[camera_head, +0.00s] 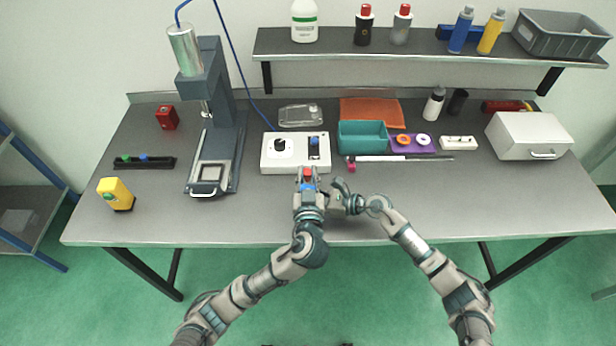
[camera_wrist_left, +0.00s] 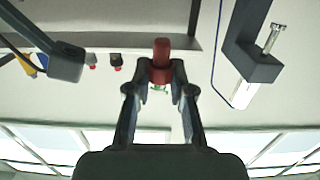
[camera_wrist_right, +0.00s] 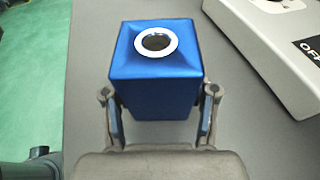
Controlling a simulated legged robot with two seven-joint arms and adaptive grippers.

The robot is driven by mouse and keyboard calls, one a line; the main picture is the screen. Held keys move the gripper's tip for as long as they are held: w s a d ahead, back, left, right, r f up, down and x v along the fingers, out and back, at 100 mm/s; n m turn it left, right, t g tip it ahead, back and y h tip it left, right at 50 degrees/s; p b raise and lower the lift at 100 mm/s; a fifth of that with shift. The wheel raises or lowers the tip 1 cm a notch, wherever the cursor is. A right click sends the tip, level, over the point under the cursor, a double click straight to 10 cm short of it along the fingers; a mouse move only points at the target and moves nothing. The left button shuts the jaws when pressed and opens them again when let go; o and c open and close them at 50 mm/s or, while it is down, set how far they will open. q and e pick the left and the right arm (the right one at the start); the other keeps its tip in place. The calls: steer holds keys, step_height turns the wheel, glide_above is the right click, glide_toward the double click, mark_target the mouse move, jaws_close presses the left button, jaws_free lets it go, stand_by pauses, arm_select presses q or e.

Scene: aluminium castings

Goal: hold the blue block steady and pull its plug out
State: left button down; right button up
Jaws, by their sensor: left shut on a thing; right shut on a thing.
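The blue block (camera_wrist_right: 155,75) is in the right wrist view. Its top shows a white ring around a dark, empty hole (camera_wrist_right: 156,42). My right gripper (camera_wrist_right: 160,105) is shut on the block, one finger on each side. In the head view the block (camera_head: 308,187) is partly hidden by my left gripper. The red plug (camera_wrist_left: 161,62) is between the fingertips of my left gripper (camera_wrist_left: 160,85), which is shut on it. In the head view the plug (camera_head: 307,172) shows at the tip of my left gripper (camera_head: 307,177). The plug is out of the hole.
A white control box (camera_head: 268,165) stands just behind the grippers. A dark press (camera_head: 215,110) is to the left. A teal bin (camera_head: 362,140) and a white case (camera_head: 530,135) are to the right. The front of the table is mostly clear.

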steer(key=o, duration=1.3)
steer(key=shift+c, duration=0.2)
steer(key=v, duration=1.2)
steer(key=shift+f, duration=0.1)
